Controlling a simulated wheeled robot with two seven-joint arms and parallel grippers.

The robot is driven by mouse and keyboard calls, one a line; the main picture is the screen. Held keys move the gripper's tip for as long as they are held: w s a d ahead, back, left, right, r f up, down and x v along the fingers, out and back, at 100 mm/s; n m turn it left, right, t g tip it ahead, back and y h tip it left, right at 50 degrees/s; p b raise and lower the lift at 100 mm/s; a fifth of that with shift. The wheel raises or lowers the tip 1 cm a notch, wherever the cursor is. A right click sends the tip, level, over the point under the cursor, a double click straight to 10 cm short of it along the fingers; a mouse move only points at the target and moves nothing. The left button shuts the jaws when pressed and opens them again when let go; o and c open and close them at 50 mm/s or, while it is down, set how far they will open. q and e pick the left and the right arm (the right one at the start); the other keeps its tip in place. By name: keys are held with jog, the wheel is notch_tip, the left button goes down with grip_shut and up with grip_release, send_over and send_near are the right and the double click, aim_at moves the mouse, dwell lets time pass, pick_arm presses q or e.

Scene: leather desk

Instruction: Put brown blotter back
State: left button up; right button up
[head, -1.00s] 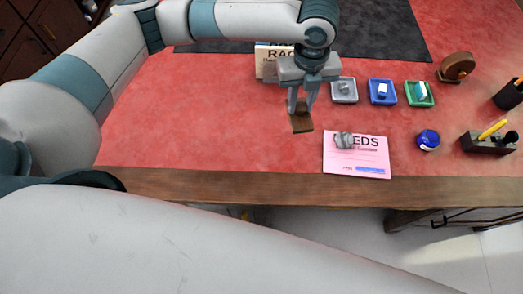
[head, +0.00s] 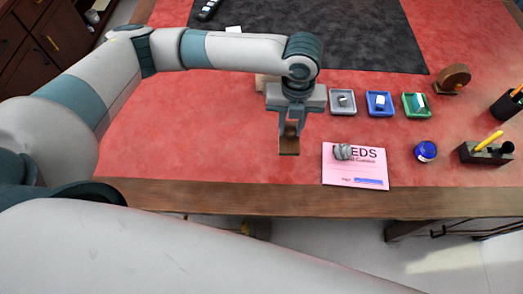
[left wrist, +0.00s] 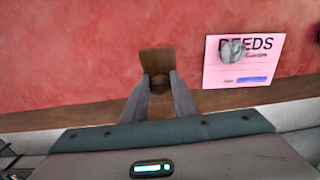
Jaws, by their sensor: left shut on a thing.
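The brown blotter (head: 289,147) is a small brown wooden block. My left gripper (head: 290,130) is shut on it and holds it over the red desk near the front edge. In the left wrist view, the blotter (left wrist: 156,62) sticks out beyond the fingers (left wrist: 160,84), with a rounded brown part between them. The desk surface shows around it; I cannot tell its exact height. My right gripper is not in view.
A pink paper (head: 355,173) with a grey lump (head: 342,152) lies right of the blotter. Grey (head: 343,102), blue (head: 379,104) and green (head: 416,104) trays stand behind. A round brown wooden object (head: 453,78) and a pen holder (head: 486,152) are farther right. The desk left of the gripper is clear.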

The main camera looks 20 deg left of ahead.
pick_arm(q)
jog(key=s+a+f+p, duration=0.2)
jog(key=s+a+f, duration=0.2)
jog(key=s+a, duration=0.1)
jog(key=shift+a+f+p, duration=0.35)
jog(key=shift+a, duration=0.25)
jog(key=shift+s+f, duration=0.1)
notch_tip(320, 180, down, 3)
jog(key=shift+f+p, duration=0.15)
jog(key=shift+p, duration=0.65)
jog(key=shift+f, duration=0.25)
jog(key=shift+f, duration=0.1)
jog(key=o, duration=0.9)
jog(key=shift+o, duration=0.2)
